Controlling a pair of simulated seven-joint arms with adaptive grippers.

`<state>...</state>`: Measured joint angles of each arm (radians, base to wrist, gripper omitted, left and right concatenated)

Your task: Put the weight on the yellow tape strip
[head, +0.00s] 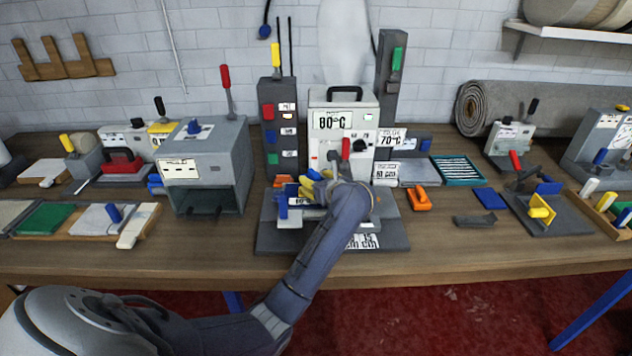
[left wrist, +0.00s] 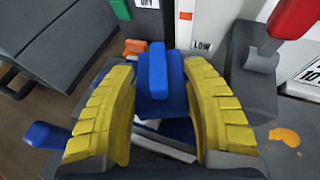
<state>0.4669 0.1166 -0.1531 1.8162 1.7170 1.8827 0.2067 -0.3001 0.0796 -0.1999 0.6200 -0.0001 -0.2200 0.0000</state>
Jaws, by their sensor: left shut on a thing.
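My left gripper (head: 316,184) reaches over the middle press station in the head view. Its two yellow fingers are closed on a blue block-shaped handle, which I take to be the weight (left wrist: 158,78), in the left wrist view (left wrist: 160,98). The block stands upright between the fingers; its lower part is partly hidden. A white strip and dark blue surface show below it, and I cannot tell whether it touches them. An orange-yellow patch (left wrist: 285,136) lies on the grey base to the right. I cannot make out the yellow tape strip for certain. My right gripper is not in view.
A white heater box reading 80°C (head: 343,115) stands right behind the gripper. A grey box machine (head: 205,150) is at left and a dark post (head: 392,85) at right. An orange tool (head: 419,199) lies right of the station's grey base (head: 385,236). Bare table shows along the front edge.

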